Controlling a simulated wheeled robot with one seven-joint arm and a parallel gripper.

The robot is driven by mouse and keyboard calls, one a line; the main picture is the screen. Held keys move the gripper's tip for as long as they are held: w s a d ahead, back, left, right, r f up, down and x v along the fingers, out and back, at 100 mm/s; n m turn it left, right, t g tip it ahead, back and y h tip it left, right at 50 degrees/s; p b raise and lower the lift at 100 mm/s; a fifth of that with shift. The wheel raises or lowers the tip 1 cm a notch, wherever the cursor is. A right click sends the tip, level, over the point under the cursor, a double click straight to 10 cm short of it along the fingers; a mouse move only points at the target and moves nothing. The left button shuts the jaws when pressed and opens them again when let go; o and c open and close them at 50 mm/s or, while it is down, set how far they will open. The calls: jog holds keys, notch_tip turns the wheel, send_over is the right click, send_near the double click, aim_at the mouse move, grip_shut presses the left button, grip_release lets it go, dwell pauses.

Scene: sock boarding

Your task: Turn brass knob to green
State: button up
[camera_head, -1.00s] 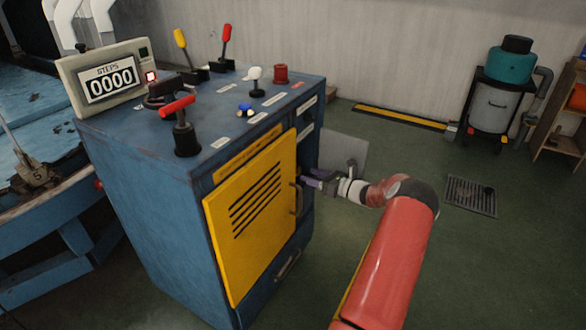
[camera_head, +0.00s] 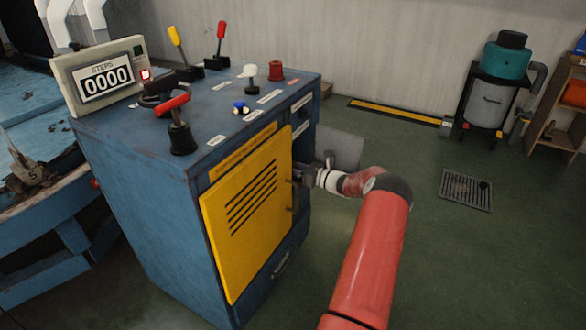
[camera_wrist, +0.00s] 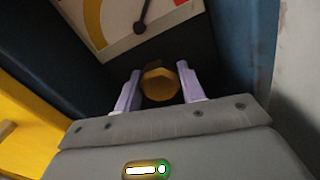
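The brass knob (camera_wrist: 160,84) is a faceted, gold-coloured knob in the wrist view, inside the dark recess of the blue cabinet. My gripper (camera_wrist: 158,88) has one pale purple finger on each side of it. The right finger looks very close to the knob and a narrow gap shows at the left, so the fingers are around it and apart. In the head view my gripper (camera_head: 299,174) reaches past the yellow door, and the knob is hidden.
The yellow door (camera_head: 222,238) stands ajar on the blue cabinet (camera_head: 150,215), left of my gripper. A grey panel (camera_head: 340,150) is behind my wrist.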

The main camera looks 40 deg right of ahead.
jog(key=shift+c, duration=1.3)
jog(key=shift+b, duration=0.4)
jog(key=n+b, duration=0.3)
jog(key=shift+f, duration=0.25)
jog(key=n+b, duration=0.4)
jog(key=b, duration=0.1)
jog(key=n+b, duration=0.4)
jog(key=shift+b, duration=0.4)
jog(key=n+b, duration=0.3)
jog(key=shift+r+n+b, duration=0.2)
jog(key=shift+n+b, duration=0.15)
jog(key=shift+n, duration=0.05)
